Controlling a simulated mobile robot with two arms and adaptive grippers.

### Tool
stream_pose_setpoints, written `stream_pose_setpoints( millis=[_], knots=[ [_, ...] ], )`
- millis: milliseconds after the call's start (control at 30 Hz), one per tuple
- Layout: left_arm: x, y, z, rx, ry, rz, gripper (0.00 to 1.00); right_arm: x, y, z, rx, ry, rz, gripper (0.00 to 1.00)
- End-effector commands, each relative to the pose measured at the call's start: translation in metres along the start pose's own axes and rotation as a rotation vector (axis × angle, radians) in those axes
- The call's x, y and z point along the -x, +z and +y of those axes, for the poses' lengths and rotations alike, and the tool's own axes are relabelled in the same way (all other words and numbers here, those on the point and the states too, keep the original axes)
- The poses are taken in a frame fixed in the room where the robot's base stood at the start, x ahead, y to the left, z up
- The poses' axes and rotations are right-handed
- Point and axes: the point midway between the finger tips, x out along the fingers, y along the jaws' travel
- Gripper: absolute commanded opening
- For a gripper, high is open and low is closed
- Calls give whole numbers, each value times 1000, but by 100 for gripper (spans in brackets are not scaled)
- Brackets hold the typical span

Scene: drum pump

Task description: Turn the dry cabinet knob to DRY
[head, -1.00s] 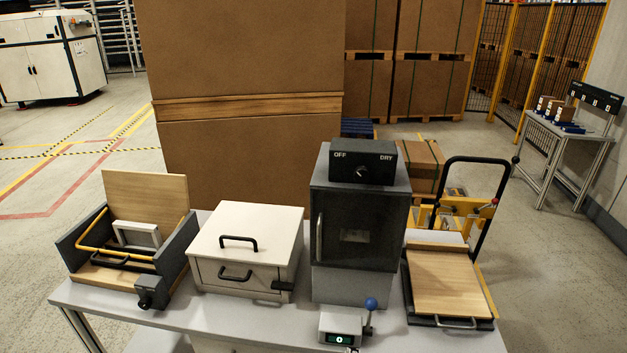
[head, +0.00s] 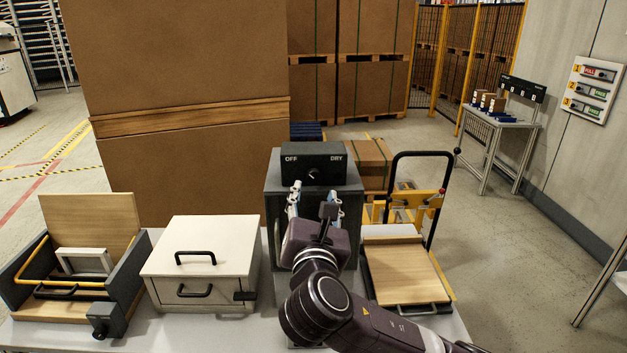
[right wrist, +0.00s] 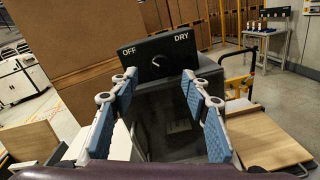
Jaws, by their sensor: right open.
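The dry cabinet (head: 270,200) is a dark box with a black control panel (head: 325,156) on top, marked OFF at left and DRY at right. The small dark knob (head: 311,175) sits between the labels. Its pale mark seems to lean toward OFF. The knob also shows in the right wrist view (right wrist: 155,61), just beyond my fingertips. My right gripper (head: 316,193) is open and empty, in front of the cabinet and a little below the knob, apart from it. Its blue-padded fingers also show in the right wrist view (right wrist: 160,80). My left gripper is not in view.
A white lidded box (head: 205,260) and an open tray box with a wooden lid (head: 90,225) stand left of the cabinet. A wooden board with a handle (head: 403,273) lies at right on the same table. My right arm hides the cabinet's lower front.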

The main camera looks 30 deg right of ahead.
Motion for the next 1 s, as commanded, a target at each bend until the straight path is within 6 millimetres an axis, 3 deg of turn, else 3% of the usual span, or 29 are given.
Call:
stream_pose_setpoints(
  millis=[300,500,833,1000],
  knots=[
    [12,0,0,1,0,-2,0,-48,1,-1,3,-4,1,43],
    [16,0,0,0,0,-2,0,-70,0,-1,1,-3,2,43],
    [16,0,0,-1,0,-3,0,-75,-1,-1,-1,-1,2,43],
    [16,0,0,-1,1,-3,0,-74,-1,-1,-1,-1,3,26]
  ],
)
